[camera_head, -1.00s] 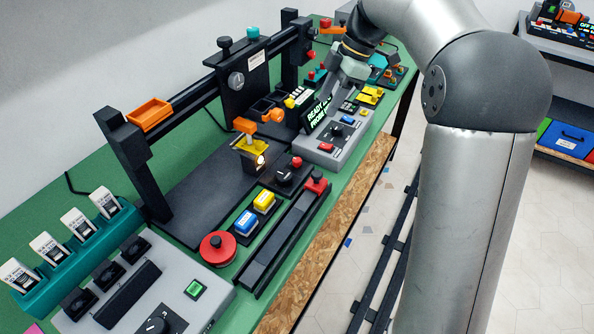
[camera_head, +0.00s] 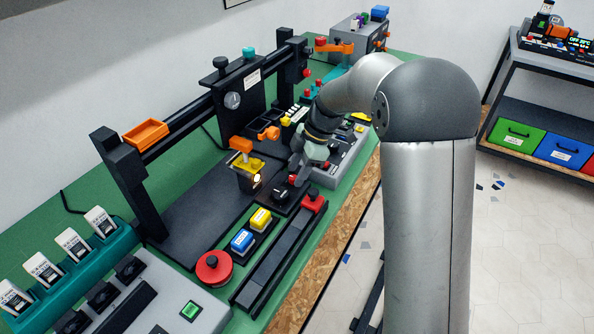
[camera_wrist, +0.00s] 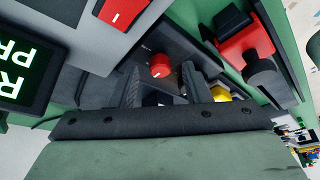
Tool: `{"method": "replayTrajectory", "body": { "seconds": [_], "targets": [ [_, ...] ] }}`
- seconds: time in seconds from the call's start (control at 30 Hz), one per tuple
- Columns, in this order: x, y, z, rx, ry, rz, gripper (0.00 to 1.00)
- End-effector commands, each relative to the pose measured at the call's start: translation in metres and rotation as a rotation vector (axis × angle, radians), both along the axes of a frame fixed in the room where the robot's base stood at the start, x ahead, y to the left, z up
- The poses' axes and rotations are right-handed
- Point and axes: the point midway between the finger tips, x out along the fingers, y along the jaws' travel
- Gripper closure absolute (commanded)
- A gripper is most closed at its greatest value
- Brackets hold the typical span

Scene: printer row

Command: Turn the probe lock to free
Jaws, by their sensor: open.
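A small black control box (camera_head: 272,201) stands at the front of the bench, with a black dial (camera_head: 280,194) on it. In the wrist view a red knob (camera_wrist: 161,71) with a small white mark sits on a dark panel just past my fingertips. I cannot read a label that says which one is the probe lock. My gripper (camera_wrist: 163,84) is open and empty, its two dark fingers on either side of a dark part.
A red clamp (camera_wrist: 245,42) with a black knob is close on the right in the wrist view. The yellow probe fixture (camera_head: 249,165) stands behind the box.

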Motion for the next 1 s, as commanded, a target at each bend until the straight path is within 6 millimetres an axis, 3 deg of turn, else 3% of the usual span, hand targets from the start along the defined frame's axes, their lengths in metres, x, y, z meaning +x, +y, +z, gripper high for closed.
{"method": "replayTrajectory", "body": {
  "seconds": [0.37,0.4,0.53,0.57,1.0],
  "targets": [
    [-0.0012,0.0033,-0.0081,0.0,0.0,-0.001,0.57],
    [-0.0011,0.0033,-0.0081,0.0,0.0,-0.001,0.59],
    [-0.0011,0.0032,-0.0079,0.0,0.0,-0.001,0.95],
    [-0.0011,0.0032,-0.0078,0.0,0.0,-0.001,1.0],
    [-0.0013,0.0023,-0.0096,0.0,-0.003,-0.075,1.0]
  ]
}}
